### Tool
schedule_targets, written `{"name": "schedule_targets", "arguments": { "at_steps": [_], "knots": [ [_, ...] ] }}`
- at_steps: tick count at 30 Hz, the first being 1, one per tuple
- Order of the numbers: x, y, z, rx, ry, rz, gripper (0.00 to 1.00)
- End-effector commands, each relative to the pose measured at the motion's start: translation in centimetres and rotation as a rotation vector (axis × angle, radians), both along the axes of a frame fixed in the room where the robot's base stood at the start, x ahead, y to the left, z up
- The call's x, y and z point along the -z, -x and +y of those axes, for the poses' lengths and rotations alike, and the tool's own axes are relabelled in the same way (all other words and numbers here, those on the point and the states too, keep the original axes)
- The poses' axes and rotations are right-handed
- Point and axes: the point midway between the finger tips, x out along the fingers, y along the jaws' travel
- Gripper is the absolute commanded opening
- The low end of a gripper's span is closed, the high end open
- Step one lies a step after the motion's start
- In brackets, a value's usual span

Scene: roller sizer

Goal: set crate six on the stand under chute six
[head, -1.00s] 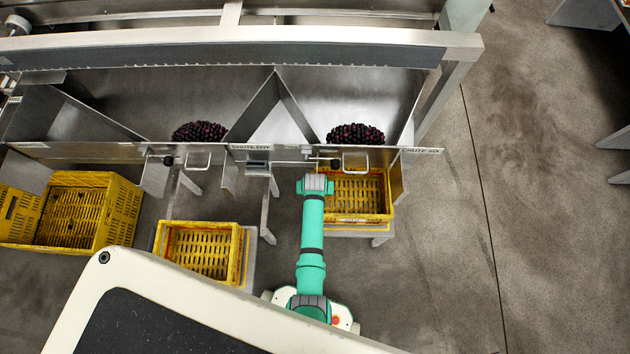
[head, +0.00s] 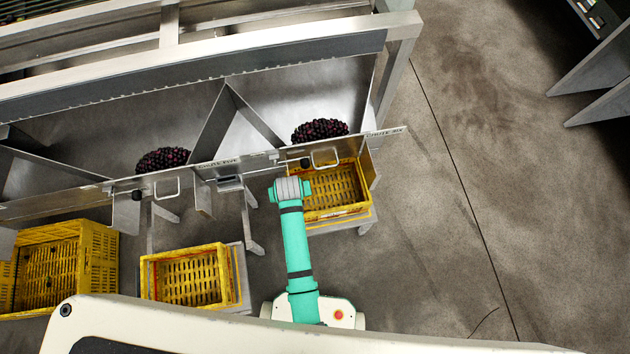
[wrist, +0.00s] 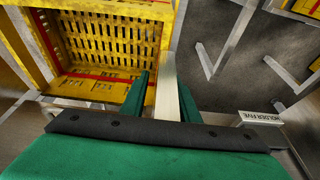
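A yellow slatted crate (head: 345,213) sits on a grey stand (head: 366,229) below the plate marked chute six (head: 385,133). The crate is empty where I can see inside. My gripper is at the crate's left side in the head view, its fingers hidden under my wrist. In the wrist view my gripper (wrist: 162,100) has its two green fingers apart. The left finger overlaps the inside of a yellow crate (wrist: 110,45), and the right finger is outside it. A pale metal bar (wrist: 168,85) shows between them. Contact with the crate's wall is not clear.
Dark fruit (head: 319,129) lies in chute six, and more fruit (head: 162,160) in the chute to its left. A holder five label (wrist: 262,118) is beside my gripper. Floor at right is clear.

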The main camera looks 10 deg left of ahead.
Motion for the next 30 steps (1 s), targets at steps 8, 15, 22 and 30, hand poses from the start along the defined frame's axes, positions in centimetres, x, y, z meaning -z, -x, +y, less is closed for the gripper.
{"name": "schedule_targets", "arguments": {
  "at_steps": [8,15,22,30],
  "knots": [
    [-0.4,5.9,-2.5,0.076,-0.072,-0.19,0.28],
    [-4.6,11.1,-5.4,0.152,-0.122,-0.401,0.28],
    [-11.5,16.0,-8.3,0.215,-0.145,-0.606,0.28],
    [-22.3,21.0,-11.2,0.264,-0.153,-0.847,0.28]
  ]
}}
